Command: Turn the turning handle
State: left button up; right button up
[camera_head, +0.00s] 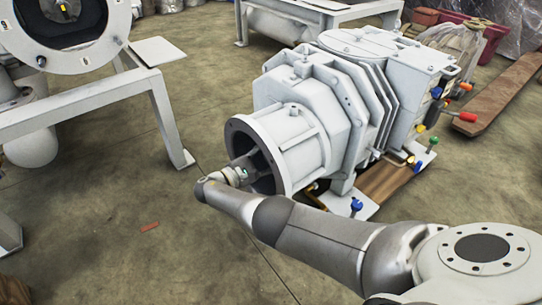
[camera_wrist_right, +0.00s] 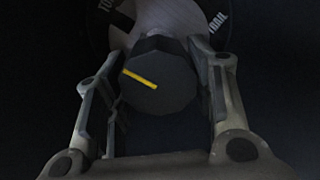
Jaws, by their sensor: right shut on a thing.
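The turning handle (camera_wrist_right: 158,82) is a dark, many-sided knob with a yellow line across its face, in the right wrist view. The line slopes down to the right. My right gripper (camera_wrist_right: 160,100) has one finger on each side of the handle and is shut on it. Behind the handle is a pale part and a dark dial with white lettering, partly hidden. In the head view my right arm reaches into the round flanged opening of the white vacuum pump (camera_head: 278,160), so the handle is hidden there. My left gripper is not in view.
A white metal frame (camera_head: 160,110) with a round-flanged machine stands at the left. Small valves with coloured handles (camera_head: 460,116) stick out at the pump's right side. A wooden plank (camera_head: 505,92) lies at the right. The floor at lower left is mostly clear.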

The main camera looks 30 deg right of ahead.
jog(key=o, duration=1)
